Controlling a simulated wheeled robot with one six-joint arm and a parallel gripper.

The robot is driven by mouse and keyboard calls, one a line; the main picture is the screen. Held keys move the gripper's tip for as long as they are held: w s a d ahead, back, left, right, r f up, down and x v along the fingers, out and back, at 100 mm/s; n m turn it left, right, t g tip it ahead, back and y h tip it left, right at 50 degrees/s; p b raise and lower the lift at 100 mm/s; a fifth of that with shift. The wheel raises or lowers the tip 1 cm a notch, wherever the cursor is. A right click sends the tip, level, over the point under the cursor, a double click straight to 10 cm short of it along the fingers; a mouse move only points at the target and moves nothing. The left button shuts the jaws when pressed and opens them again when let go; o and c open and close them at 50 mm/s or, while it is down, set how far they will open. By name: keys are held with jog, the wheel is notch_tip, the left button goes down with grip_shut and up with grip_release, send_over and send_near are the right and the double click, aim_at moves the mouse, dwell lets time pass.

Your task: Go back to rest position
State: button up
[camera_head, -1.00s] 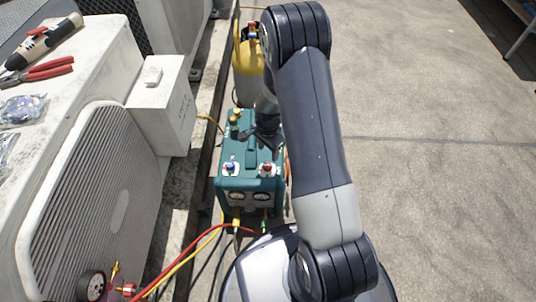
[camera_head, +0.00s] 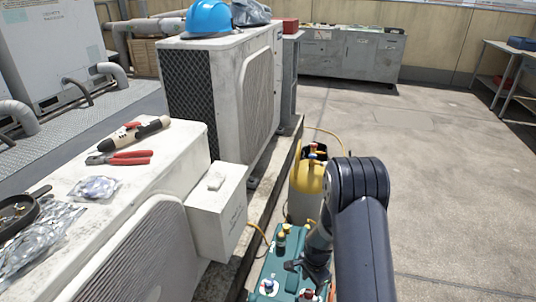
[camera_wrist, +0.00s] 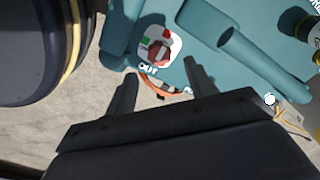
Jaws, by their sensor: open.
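My gripper (camera_head: 306,268) is at the top of the teal recovery machine (camera_head: 262,271), at the lower middle of the head view. In the wrist view my gripper (camera_wrist: 158,80) has its two dark fingers spread apart with nothing between them. Beyond the fingertips, the wrist view shows the teal machine (camera_wrist: 205,70), a red knob (camera_wrist: 158,50) on a white plate marked "OUT", and the machine's handle. The lower part of my arm is cut off at the bottom of the head view.
A yellow-topped cylinder (camera_head: 306,178) stands just behind the machine. Condenser units, one bearing red pliers (camera_head: 128,158) and another a blue helmet (camera_head: 208,18), line the left. A grey cabinet (camera_head: 350,54) stands at the back. Open concrete floor (camera_head: 440,170) lies to the right.

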aim_at(310, 291)
notch_tip(310, 291, down, 5)
jog(key=shift+f+b, duration=0.1)
jog(key=shift+b, duration=0.55)
